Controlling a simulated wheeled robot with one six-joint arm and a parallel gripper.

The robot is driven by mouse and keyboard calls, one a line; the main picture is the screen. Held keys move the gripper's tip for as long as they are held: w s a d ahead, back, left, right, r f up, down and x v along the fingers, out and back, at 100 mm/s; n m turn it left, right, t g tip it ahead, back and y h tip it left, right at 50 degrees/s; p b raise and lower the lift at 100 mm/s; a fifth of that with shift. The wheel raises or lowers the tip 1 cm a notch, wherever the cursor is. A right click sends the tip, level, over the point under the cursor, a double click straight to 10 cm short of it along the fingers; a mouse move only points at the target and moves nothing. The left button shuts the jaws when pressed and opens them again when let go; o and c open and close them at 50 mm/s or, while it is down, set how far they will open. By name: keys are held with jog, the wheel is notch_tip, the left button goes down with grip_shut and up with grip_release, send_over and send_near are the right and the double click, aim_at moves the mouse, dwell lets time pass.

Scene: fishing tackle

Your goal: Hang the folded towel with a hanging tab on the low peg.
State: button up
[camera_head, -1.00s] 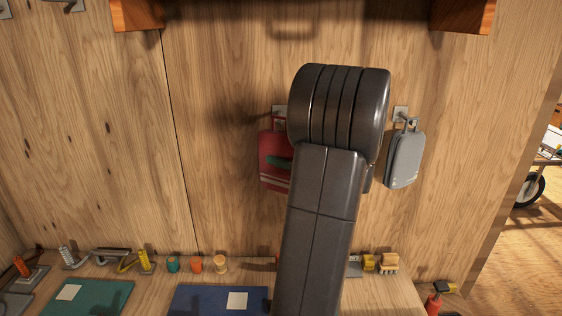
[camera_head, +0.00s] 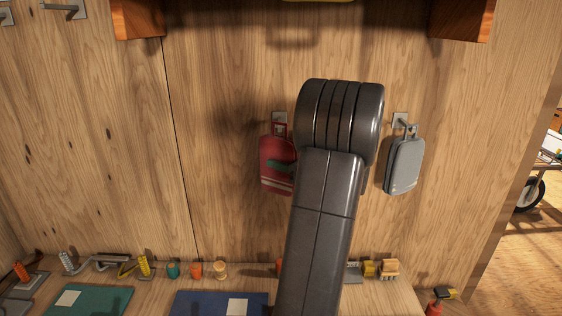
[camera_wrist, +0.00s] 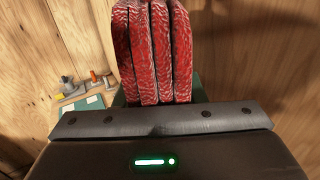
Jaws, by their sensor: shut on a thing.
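A red folded towel (camera_head: 275,178) with pale stripes near its bottom and a green patch is upright against the wood wall, partly hidden by my arm. Its red hanging tab (camera_head: 277,129) is just in front of a metal peg plate (camera_head: 280,117). I cannot tell whether the tab is around the peg. In the wrist view, the thick red folds of the towel (camera_wrist: 153,55) stand just beyond my gripper's dark body. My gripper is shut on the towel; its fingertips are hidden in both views.
A grey item (camera_head: 404,166) hangs by a loop from a peg (camera_head: 401,119) on the right. Another hook (camera_head: 66,8) is at upper left. Wooden brackets (camera_head: 138,20) stick out above. The bench below holds small tackle, a blue mat (camera_head: 205,304) and a green mat (camera_head: 90,300).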

dwell(0.3)
jog(key=o, duration=1.3)
jog(key=shift+d, duration=0.1)
jog(key=b+v, duration=0.3)
jog(key=v, duration=1)
jog(key=shift+s+d, duration=0.2)
jog(key=shift+d, duration=0.05)
jog(key=shift+a, duration=0.1)
jog(key=p+x, duration=0.3)
jog(key=x, duration=1.1)
jog(key=shift+s+b, duration=0.2)
jog(key=shift+b, duration=0.15)
jog(key=shift+s+r, duration=0.35)
jog(key=shift+s, duration=0.1)
